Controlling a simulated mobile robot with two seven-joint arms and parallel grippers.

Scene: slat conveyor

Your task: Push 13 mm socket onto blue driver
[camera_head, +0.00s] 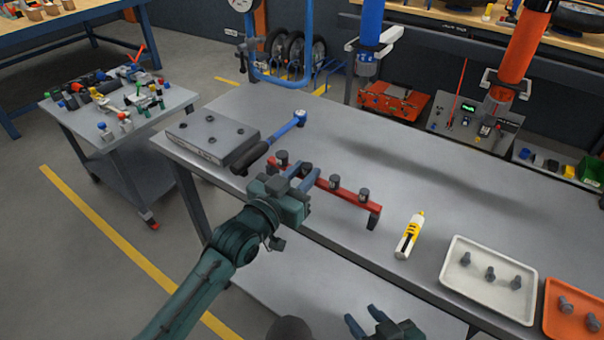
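The blue driver (285,131) lies on the table, black handle toward the lower left and its head at the upper right, beside a grey block. A red rack (350,194) holds dark sockets upright: one at its left end (282,158), one right of the middle (335,182) and one farther right (364,194). Size marks are too small to read. My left gripper (306,174) is at the rack's left half, its two blue fingers apart and reaching over it; whether a socket stands between them is hidden. My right gripper (365,318) is open and empty at the bottom edge.
The grey block with holes (212,136) sits at the table's left end. A yellow-white marker-like tube (409,236), a white tray with bolts (457,282) and an orange tray (552,318) lie to the right. The table's middle behind the rack is clear.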

